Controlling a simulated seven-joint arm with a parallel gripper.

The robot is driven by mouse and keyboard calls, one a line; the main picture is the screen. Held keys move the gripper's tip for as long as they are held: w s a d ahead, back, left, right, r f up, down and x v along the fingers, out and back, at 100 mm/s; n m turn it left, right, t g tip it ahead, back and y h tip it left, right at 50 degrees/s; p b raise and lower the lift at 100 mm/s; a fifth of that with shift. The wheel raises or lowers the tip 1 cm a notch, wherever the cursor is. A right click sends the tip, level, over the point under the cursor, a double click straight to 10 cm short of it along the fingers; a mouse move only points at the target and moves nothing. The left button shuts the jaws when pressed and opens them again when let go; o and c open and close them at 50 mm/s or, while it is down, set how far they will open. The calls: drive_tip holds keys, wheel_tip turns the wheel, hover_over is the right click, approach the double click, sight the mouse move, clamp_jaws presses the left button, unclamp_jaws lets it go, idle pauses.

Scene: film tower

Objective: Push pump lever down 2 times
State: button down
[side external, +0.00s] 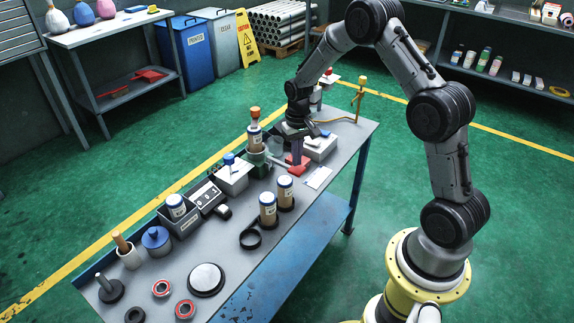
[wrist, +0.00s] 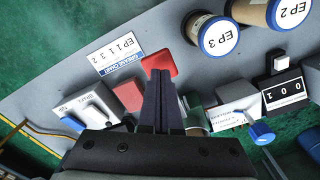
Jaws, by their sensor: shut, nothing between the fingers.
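A red paddle (side external: 298,161), which looks like the end of the pump lever, lies low under my gripper (side external: 294,148) at the far part of the bench. In the wrist view a red pad (wrist: 159,64) shows just beyond the tips of my gripper (wrist: 158,76). The fingers are shut together with nothing between them. They are over or against the pad; I cannot tell if they touch. A second red block (wrist: 129,96) sits left of the fingers. A green pump body (side external: 258,163) stands beside it. The fingers hide part of the lever.
A counter (side external: 206,196) seems to read 001. EP 3 (side external: 268,209) and EP 2 (side external: 285,192) jars stand in front. A white box (side external: 320,147) is close right of my gripper. A white chart card (side external: 318,178) lies near the front edge.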

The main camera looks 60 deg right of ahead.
sight(296, 168)
drive_tip(key=shift+w+f, duration=0.15)
drive_tip(key=shift+f, duration=2.15)
drive_tip(key=shift+w+r, duration=0.1)
drive_tip(key=shift+r, duration=0.75)
drive_tip(key=shift+s+r, duration=0.2)
drive_tip(key=shift+r, duration=1.55)
drive_tip(key=shift+a, duration=0.1)
